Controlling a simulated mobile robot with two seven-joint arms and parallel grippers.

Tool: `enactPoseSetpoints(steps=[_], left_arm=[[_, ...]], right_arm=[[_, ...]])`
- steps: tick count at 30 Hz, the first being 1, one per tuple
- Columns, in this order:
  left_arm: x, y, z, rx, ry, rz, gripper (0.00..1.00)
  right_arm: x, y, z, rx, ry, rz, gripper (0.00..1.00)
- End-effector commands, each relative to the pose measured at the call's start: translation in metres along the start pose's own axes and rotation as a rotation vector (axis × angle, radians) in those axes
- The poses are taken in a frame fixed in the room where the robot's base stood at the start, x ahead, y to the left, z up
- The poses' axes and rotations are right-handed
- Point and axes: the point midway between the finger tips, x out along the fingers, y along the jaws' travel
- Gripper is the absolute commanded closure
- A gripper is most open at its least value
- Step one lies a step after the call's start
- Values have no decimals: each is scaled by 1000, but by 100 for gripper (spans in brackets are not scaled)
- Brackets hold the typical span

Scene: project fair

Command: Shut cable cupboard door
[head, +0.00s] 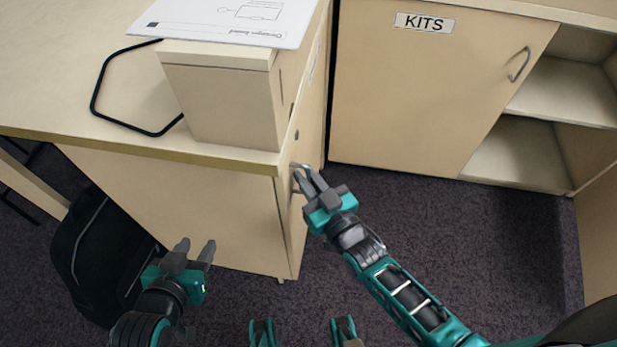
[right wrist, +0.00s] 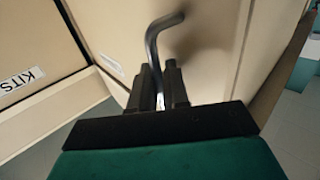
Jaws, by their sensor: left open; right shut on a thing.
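A beige cupboard unit (head: 190,205) stands at the left in the head view. Its door (head: 316,110) is on the right-hand face, seen at a steep slant, with a small label too slanted to read. My right gripper (head: 307,178) is shut on the door's metal handle (head: 295,166) near the unit's front corner. In the right wrist view the bent grey handle (right wrist: 153,45) runs between the two fingers. I cannot tell how far the door stands from its frame. My left gripper (head: 195,253) is open and empty in front of the unit.
A second cupboard with a door labelled KITS (head: 425,90) and open shelves (head: 563,90) stands at the back. A black bag (head: 95,250) is below left. Carpet (head: 480,235) is clear at right.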

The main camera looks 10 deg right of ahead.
Motion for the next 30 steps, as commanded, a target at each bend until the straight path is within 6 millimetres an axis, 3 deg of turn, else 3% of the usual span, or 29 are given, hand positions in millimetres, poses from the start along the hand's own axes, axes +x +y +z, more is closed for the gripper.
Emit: enactPoseSetpoints(steps=[1,4,5,8,14,17,30], left_arm=[[0,0,0,0,1,0,57],[0,0,0,0,1,0,57],[0,0,0,0,1,0,57],[0,0,0,0,2,0,57],[-1,0,-1,0,2,0,57],[-2,0,-3,0,2,0,57],[-6,-3,-4,3,2,-8,57]], right_arm=[[4,-8,-2,3,3,-12,100],[5,-8,-3,2,3,-12,100],[5,-8,-3,2,4,-12,82],[5,-8,-3,2,4,-12,72],[1,-8,-3,1,4,-12,70],[-12,-8,-3,2,3,-11,70],[-107,-2,-1,3,0,-3,70]])
